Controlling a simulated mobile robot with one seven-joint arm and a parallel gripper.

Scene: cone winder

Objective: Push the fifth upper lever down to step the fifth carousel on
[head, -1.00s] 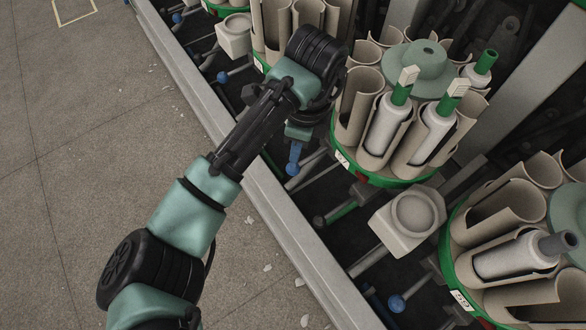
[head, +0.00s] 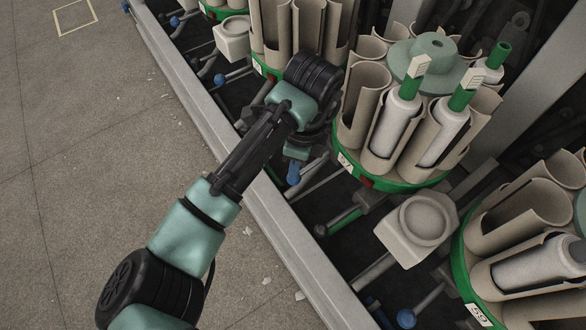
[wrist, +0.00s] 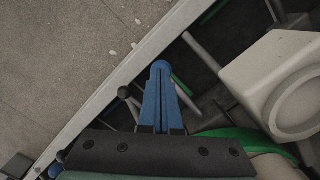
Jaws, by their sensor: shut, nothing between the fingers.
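My gripper (wrist: 160,70) is shut and empty; its blue fingers lie together in the wrist view. In the head view my gripper (head: 293,180) is low over the lever row, in front of the middle carousel (head: 395,183), which has a green rim and holds bobbins in beige shells. A dark-knobbed lever (wrist: 124,92) is just left of the fingers in the wrist view; I cannot tell whether they touch. In the head view a dark-knobbed lever with a green part (head: 320,230) lies to the lower right of my gripper. I cannot tell which lever is the fifth upper one.
A pale block with a round cup (head: 418,228) stands right of the middle carousel; it also shows in the wrist view (wrist: 290,90). Another carousel (head: 465,270) is at the lower right. A grey rail (head: 275,235) edges the machine. The floor (head: 75,160) at left is open.

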